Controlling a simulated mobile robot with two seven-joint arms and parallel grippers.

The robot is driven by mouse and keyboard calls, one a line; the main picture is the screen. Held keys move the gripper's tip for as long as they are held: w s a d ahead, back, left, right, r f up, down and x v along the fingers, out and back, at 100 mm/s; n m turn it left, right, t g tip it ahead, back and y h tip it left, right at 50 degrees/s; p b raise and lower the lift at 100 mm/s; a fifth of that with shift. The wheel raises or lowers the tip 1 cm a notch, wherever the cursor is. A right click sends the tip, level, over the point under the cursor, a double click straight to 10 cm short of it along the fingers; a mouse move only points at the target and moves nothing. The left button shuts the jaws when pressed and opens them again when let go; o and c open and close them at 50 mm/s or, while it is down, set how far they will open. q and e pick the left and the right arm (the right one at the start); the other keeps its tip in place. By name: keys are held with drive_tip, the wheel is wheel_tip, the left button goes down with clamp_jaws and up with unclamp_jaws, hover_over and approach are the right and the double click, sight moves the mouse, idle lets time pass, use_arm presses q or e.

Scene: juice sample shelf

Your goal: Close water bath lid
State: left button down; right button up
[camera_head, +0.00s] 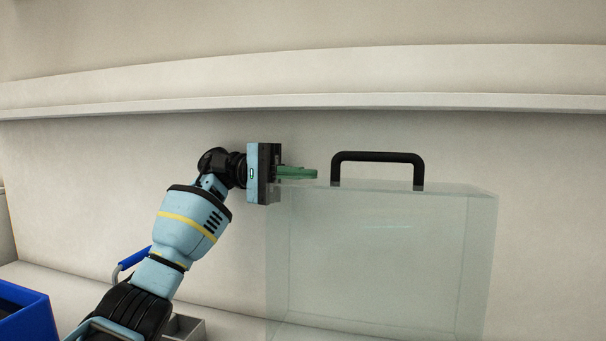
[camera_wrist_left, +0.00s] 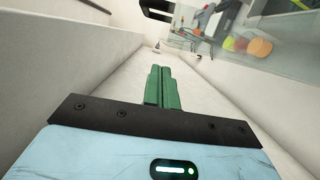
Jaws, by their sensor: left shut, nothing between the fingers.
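The water bath lid (camera_head: 390,260) is a clear panel standing upright in the head view. A black handle (camera_head: 378,157) sits on its top edge, and part of this handle also shows at the top of the left wrist view (camera_wrist_left: 157,8). My left gripper (camera_head: 316,173) is at the lid's upper left corner, level with the handle and to its left, apart from it. Its green fingers (camera_wrist_left: 162,88) are shut and empty in the left wrist view. The bath below the lid is outside the head view. My right gripper is not in view.
A long white shelf (camera_head: 300,103) runs along the wall above the lid and arm. A blue bin (camera_head: 28,318) stands at the lower left, with a grey tray (camera_head: 188,328) near it. Blurred coloured items (camera_wrist_left: 245,45) show through the clear panel at upper right in the wrist view.

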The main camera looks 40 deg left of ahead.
sight(342, 179)
use_arm(q)
drive_tip(key=p+x, duration=0.1)
drive_tip(key=x, duration=0.6)
drive_tip(key=shift+d, duration=0.25)
drive_tip(key=shift+d+r, duration=0.15)
